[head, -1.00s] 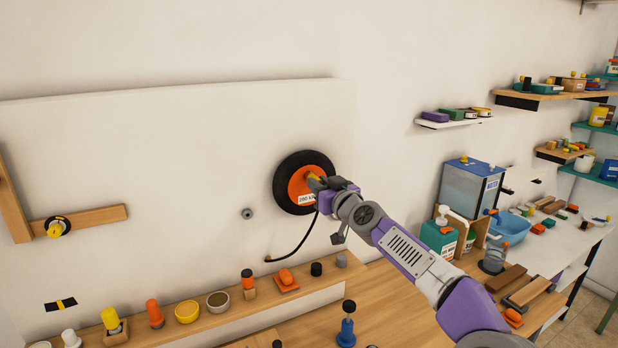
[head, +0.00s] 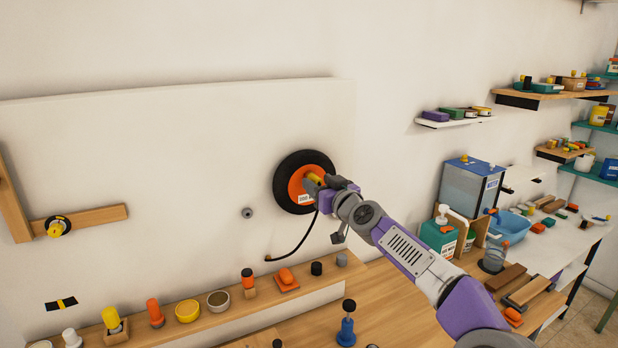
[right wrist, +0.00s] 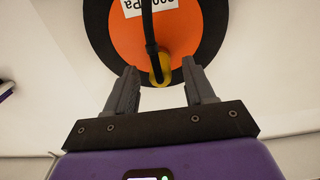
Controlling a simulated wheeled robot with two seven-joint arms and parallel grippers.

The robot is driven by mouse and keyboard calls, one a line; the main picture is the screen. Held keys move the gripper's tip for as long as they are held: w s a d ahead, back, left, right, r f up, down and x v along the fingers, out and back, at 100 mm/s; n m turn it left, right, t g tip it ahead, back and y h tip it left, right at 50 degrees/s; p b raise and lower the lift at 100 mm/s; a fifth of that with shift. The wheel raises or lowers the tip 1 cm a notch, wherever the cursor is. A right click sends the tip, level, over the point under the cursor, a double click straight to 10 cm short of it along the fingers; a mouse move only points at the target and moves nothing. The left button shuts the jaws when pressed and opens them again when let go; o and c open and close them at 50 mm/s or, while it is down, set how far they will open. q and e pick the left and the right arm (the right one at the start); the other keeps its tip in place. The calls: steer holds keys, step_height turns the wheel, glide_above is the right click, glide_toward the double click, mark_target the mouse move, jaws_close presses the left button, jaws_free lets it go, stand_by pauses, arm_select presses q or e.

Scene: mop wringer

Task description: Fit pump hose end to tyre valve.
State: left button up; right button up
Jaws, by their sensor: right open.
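The tyre (head: 284,193), a black ring with an orange hub (head: 297,187), is mounted on the white wall panel. A white label reading in kPa (right wrist: 140,7) is on the hub. My right gripper (head: 320,181) is in front of the hub, open, with its fingers apart. In the right wrist view the yellow hose end (right wrist: 160,72) with the black hose (right wrist: 149,35) sits at the hub, just beyond and between the fingertips (right wrist: 158,80). The hose (head: 300,240) hangs in a curve from there to the panel's lower part. The valve itself is hidden. My left gripper is not in view.
A small grey round fitting (head: 247,213) is on the panel left of the tyre. A wooden ledge (head: 235,309) below carries several knobs and bowls. A crowded bench (head: 548,262) and shelves stand at the right. The panel above the tyre is clear.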

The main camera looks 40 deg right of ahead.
steer(key=shift+b+v, duration=1.25)
steer(key=shift+v, duration=1.25)
steer(key=v, duration=0.2)
steer(key=shift+s, duration=0.25)
